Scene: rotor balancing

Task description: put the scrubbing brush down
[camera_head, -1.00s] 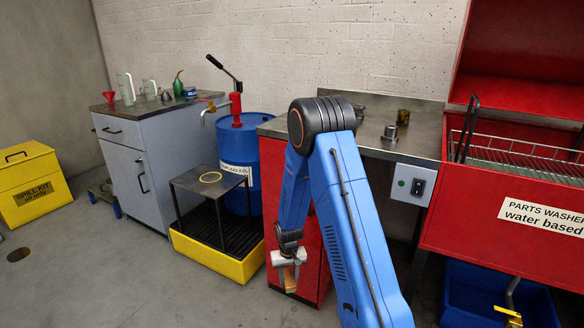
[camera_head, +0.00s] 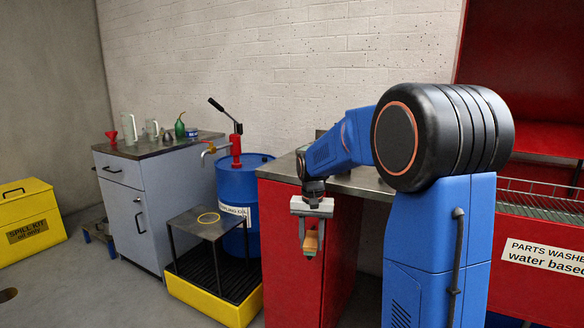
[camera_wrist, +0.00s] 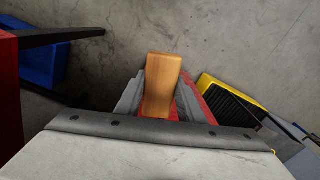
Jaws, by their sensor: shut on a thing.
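The scrubbing brush (camera_head: 311,244) shows as a wooden block held in my gripper (camera_head: 311,232) in the head view. It hangs in front of the red cabinet (camera_head: 290,285), below the level of the metal worktop (camera_head: 362,183). In the wrist view the wooden part of the brush (camera_wrist: 162,82) stands out between my gripper's fingers (camera_wrist: 160,105). My gripper is shut on it. No bristles can be made out. The brush is in the air, with grey floor beyond it in the wrist view.
A red parts washer (camera_head: 540,265) stands at the right. A blue oil drum (camera_head: 262,178) with a pump, a small metal stand (camera_head: 190,225) and a yellow drip tray (camera_head: 215,308) are left of the red cabinet. A grey cabinet (camera_head: 180,190) holds cans and a funnel. My arm hides much of the worktop.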

